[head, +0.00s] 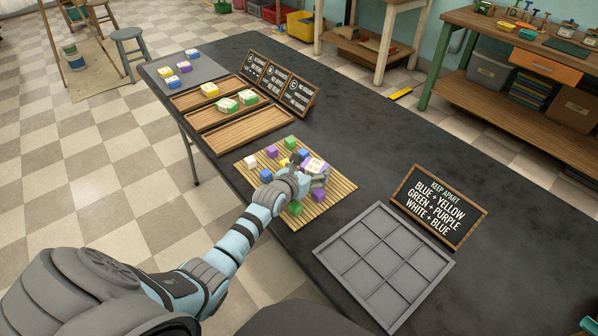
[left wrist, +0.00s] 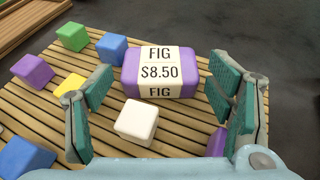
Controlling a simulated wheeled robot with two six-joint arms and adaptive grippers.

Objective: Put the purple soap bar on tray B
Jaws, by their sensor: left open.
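The purple soap bar (left wrist: 192,84), with a cream label reading FIG $8.50, lies on the slatted wooden mat (head: 341,197). It shows partly behind my left gripper (head: 303,178) in the head view. In the left wrist view my left gripper (left wrist: 161,88) is open, with its fingers spread to either side and the bar ahead between them. No contact is visible. Three wooden trays stand in a row beyond the mat; the middle one (head: 199,123), in line with the middle chalkboard sign, appears to be tray B.
Small coloured cubes surround the bar, with a white cube (left wrist: 137,119) just in front of it. A grey divided tray (head: 344,262) and a KEEP APART sign (head: 438,205) stand to the right. Small signs (head: 276,81) stand behind the trays.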

